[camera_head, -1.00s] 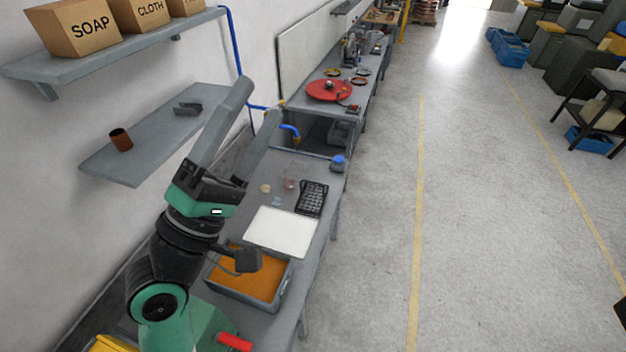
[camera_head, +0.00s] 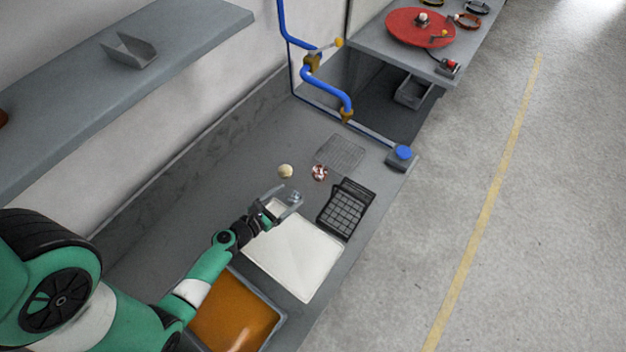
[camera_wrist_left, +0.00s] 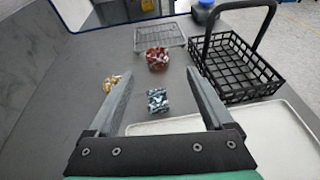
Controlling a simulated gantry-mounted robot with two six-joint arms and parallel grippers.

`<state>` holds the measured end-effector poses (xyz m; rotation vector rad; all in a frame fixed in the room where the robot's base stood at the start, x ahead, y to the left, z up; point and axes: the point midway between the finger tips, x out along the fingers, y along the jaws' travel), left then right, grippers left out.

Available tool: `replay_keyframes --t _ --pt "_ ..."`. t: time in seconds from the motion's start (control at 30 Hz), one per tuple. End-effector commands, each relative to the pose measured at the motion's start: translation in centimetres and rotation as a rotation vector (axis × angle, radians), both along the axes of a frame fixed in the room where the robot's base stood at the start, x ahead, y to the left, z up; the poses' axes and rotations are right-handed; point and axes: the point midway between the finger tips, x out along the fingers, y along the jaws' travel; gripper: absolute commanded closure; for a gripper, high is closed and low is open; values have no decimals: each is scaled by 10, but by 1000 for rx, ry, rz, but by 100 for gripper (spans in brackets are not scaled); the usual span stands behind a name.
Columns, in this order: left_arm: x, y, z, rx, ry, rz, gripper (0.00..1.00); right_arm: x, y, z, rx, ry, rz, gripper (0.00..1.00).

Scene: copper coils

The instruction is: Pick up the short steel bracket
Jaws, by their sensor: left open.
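A small blue-grey metallic piece or cluster (camera_wrist_left: 157,100) lies on the grey worktop, between my left gripper's fingers in the left wrist view. Its exact shape is too small to tell, so I cannot say for sure that it is the short steel bracket. My left gripper (camera_wrist_left: 158,76) is open, with one finger on each side of the piece and no visible contact. In the head view the left gripper (camera_head: 289,194) reaches over the worktop beside the white tray. A grey, channel-shaped metal part (camera_head: 132,52) sits on the wall shelf, far from the gripper. My right gripper is not in view.
A brass-coloured pile (camera_head: 285,171), a copper-coloured cluster (camera_head: 319,173) and a wire rack (camera_head: 341,153) lie beyond the gripper. A black basket (camera_head: 342,212) with a raised handle stands right. A white tray (camera_head: 305,262) and an orange-filled bin (camera_head: 232,312) are nearer.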

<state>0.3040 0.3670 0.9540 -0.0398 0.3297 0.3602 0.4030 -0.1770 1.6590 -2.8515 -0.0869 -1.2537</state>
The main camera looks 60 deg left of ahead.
Motion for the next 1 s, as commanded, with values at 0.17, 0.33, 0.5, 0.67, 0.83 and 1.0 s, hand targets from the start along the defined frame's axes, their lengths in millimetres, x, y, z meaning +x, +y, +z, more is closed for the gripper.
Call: replay_keyframes --t 0.17,0.33,0.5,0.67,0.83,1.0 --pt "-37 -1 -46 -44 50 78 15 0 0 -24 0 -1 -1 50" --pt "-38 4 -44 -42 48 90 15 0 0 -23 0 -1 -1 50" --pt "-18 12 -52 -39 46 84 15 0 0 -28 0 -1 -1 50" --pt "8 25 -64 -40 46 85 15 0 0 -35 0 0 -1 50" --pt "17 30 -67 -40 47 89 15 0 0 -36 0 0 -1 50" --pt "28 32 -72 -39 46 84 15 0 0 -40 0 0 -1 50"
